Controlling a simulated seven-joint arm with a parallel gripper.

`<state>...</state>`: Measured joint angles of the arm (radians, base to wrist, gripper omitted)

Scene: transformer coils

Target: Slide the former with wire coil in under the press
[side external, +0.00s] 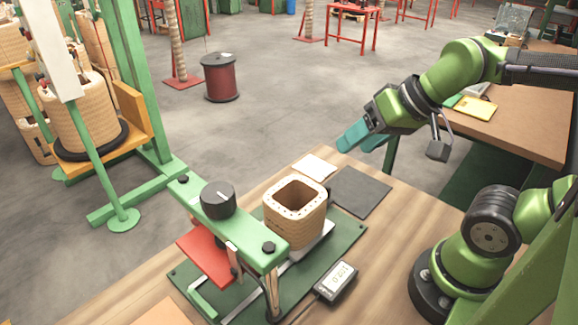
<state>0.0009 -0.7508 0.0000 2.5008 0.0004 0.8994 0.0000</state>
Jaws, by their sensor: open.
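The former with wire coil (295,213) is a tan, squarish hollow block with rounded corners. It stands upright on a light metal slide plate (318,240), to the right of the press (232,222). The press has a green crossbeam, a black knob on top and a red plate (207,255) under the beam. The former is beside the beam, not beneath it; its left lower side is partly hidden by the beam. My gripper (356,140) has teal fingers, is open and empty, and hangs above and to the right of the former, well clear of it.
A small digital display (336,281) sits in front of the former on the wooden bench (385,225). A dark grey mat (360,192) and a pale sheet (314,167) lie behind it. A green frame with large coils (85,115) stands at left. The air between gripper and former looks free.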

